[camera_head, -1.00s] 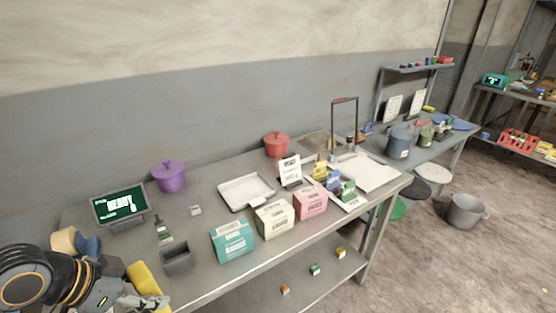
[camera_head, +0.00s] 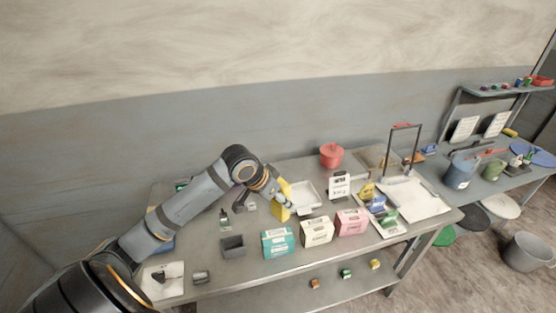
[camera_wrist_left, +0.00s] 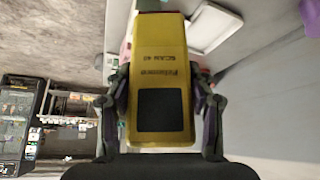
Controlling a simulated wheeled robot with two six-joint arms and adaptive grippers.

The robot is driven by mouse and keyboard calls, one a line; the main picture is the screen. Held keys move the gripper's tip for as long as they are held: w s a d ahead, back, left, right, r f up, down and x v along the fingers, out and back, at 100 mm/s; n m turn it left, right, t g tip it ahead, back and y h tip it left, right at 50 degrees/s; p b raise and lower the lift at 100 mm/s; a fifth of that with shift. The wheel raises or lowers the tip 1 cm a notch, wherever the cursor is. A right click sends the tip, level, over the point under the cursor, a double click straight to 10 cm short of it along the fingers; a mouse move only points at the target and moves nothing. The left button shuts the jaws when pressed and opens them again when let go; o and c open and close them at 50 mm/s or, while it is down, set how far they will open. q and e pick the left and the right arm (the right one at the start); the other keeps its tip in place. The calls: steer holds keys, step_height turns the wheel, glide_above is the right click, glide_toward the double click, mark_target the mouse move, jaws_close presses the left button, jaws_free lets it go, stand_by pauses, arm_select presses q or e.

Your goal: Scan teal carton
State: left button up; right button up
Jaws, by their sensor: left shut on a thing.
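The teal carton (camera_head: 278,242) stands on the metal table near the front edge, at the left end of a row with a cream carton (camera_head: 317,231) and a pink carton (camera_head: 351,222). My left gripper (camera_head: 279,196) is shut on a yellow scanner (camera_head: 282,207), held behind and above the teal carton, beside the white tray. The wrist view shows the scanner (camera_wrist_left: 158,75) between both fingers, its lettered face and dark screen towards the camera. The teal carton cannot be made out clearly there. My right gripper is not in view.
A dark open box (camera_head: 233,246) and a small dark bottle (camera_head: 224,218) stand left of the teal carton. The white tray (camera_head: 304,198) lies behind the cartons. A red pot (camera_head: 331,155) and a sign (camera_head: 340,186) stand further back. My arm covers much of the table's left part.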

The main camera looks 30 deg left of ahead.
mark_target(276, 208)
arm_select(q)
steer(key=shift+w+a+r+n+y, duration=0.15)
steer(key=shift+w+a+n, duration=0.15)
steer(key=shift+a, duration=0.25)
steer(key=shift+w+a+r+n+y, duration=0.15)
steer(key=shift+w+a+n, duration=0.15)
steer(key=shift+a, duration=0.2)
step_height(276, 208, down, 8)
steer(key=b, duration=0.8)
steer(key=shift+r+b, duration=0.1)
steer(key=shift+b, duration=0.2)
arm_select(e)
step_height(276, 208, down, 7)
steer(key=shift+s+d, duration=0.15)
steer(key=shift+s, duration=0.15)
arm_select(q)
steer(key=shift+s, duration=0.1)
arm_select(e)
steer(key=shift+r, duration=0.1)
arm_select(q)
steer(key=shift+r, duration=0.15)
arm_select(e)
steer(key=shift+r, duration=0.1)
